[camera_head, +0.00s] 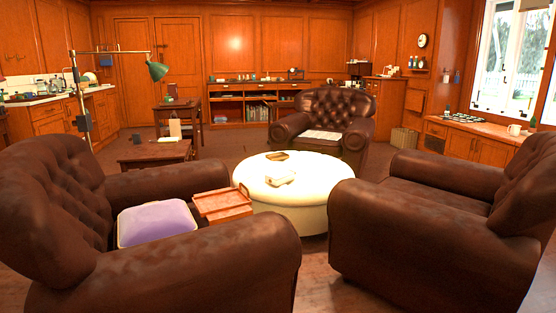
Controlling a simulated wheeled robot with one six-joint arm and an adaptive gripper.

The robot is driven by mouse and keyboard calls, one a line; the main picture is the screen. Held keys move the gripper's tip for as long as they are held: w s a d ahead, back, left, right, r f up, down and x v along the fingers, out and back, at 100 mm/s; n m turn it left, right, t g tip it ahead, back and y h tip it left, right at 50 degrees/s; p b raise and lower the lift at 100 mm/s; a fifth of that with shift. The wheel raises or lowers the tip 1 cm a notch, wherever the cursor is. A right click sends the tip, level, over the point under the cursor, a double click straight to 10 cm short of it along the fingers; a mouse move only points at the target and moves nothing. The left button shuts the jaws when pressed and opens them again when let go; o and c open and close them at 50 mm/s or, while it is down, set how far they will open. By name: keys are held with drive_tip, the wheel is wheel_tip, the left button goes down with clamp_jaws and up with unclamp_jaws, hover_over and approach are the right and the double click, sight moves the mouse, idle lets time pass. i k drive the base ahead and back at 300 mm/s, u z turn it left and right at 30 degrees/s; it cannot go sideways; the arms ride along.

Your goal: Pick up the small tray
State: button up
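A flat, reddish-brown rectangular tray (222,204) with a low rim shows left of the round ottoman, just beyond the near left armchair's front arm. Whether it rests on the chair or on something behind it, I cannot tell. A smaller brown tray-like item (277,156) lies toward the far side of the cream ottoman top (313,182). It is too small to make out well. A pale book-like object (281,178) lies nearer on the ottoman. My gripper is not in view.
Brown leather armchairs stand left (215,260), right (420,225) and behind (325,115) the ottoman. A purple cushion (156,223) sits on the left chair. A low wooden table (155,152) and green lamp (157,71) stand back left. A narrow floor gap (315,262) separates the front chairs.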

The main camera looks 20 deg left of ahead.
sight(280, 155)
drive_tip(key=u, duration=3.55)
drive_tip(key=i, duration=3.8)
drive_tip(key=z, duration=2.15)
drive_tip(key=i, duration=2.6)
